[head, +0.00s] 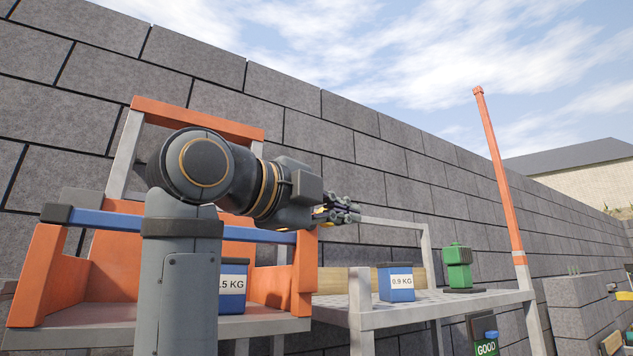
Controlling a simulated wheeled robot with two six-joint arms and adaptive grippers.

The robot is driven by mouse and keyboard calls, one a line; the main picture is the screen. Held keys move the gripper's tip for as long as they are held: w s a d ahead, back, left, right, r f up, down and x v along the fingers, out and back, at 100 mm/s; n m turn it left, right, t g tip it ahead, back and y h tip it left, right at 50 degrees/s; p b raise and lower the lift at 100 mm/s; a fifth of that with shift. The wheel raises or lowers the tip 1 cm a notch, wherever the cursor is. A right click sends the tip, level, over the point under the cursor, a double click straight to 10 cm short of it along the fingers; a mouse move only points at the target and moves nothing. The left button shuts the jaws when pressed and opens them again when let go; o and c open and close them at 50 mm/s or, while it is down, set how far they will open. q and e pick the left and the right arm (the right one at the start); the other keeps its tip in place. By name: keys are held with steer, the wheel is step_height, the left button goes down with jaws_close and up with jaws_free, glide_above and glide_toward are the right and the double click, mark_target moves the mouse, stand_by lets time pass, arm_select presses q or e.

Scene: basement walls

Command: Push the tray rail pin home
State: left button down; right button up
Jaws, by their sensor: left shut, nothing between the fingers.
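An orange tray (138,245) on a grey stand at the left has a blue rail (120,219) across its front, with a dark block at the rail's left end. My left arm stands in front of the tray and hides part of the rail. My left gripper (345,213) is shut and empty, pointing right, just beyond the tray's right side in the picture. I cannot make out a separate pin; the rail's right end is close to the orange side wall. A blue box marked ".5 KG" (233,286) is in the tray, partly hidden by my arm. My right gripper is not in view.
A grey metal table (450,301) on the right holds a blue "0.9 KG" box (396,283) and a green object (458,266). A tall orange pole (499,171) rises at its right end. A "GOOD" label (486,347) is below. A block wall (330,140) runs behind.

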arm_select(q)
steer(key=w+a+p, duration=0.2)
steer(key=w+a, duration=0.3)
steer(key=shift+w+a+r+p, duration=0.15)
steer(key=shift+a+r+p, duration=0.1)
steer(key=shift+p, duration=0.15)
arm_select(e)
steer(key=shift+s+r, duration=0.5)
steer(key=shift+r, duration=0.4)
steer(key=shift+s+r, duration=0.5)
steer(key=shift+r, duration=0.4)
